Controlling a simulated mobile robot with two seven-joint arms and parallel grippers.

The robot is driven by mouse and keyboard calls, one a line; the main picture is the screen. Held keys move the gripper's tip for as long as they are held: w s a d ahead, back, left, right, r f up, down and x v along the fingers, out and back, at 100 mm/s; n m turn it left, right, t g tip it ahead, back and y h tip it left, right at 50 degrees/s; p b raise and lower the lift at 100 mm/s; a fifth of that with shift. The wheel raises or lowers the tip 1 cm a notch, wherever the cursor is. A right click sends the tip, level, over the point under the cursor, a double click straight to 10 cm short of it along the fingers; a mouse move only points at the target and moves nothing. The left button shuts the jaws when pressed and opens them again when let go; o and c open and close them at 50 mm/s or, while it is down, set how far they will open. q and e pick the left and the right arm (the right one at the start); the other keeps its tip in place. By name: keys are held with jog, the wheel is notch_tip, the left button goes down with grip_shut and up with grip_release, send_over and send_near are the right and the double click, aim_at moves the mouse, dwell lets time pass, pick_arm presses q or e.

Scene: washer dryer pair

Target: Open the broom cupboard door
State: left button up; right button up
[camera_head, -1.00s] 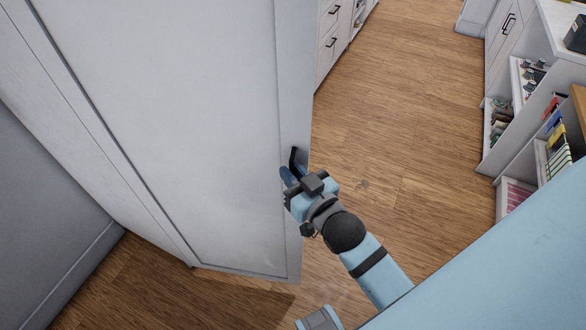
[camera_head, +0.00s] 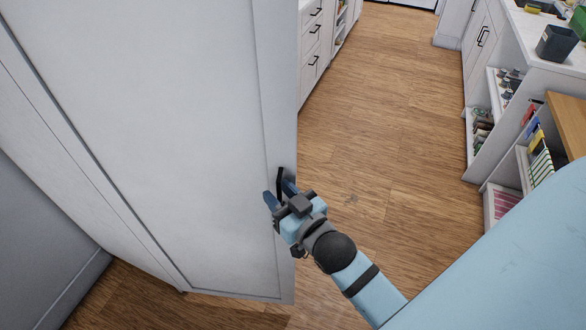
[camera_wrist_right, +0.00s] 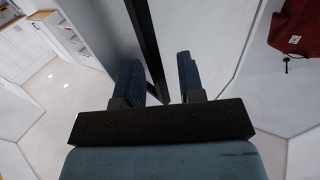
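The white broom cupboard door (camera_head: 185,130) fills the left half of the head view. Its black handle (camera_head: 279,181) is upright near the door's right edge. My right gripper (camera_head: 279,196) is at this handle, with its blue fingers apart, one on each side of it. In the right wrist view the fingers (camera_wrist_right: 160,80) are spread, and the dark handle bar (camera_wrist_right: 146,45) runs between them, closer to the left finger. My left gripper is not in view.
Wooden floor (camera_head: 370,120) lies open right of the door. White drawers (camera_head: 313,45) stand beyond it. A shelf unit with books (camera_head: 540,165) and a counter with a dark bin (camera_head: 556,43) are at the right. A red item (camera_wrist_right: 295,27) shows in the wrist view.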

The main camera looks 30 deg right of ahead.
jog(key=s+d+b, duration=0.1)
jog(key=s+b, duration=0.1)
jog(key=s, duration=1.1)
jog(key=shift+s, duration=0.2)
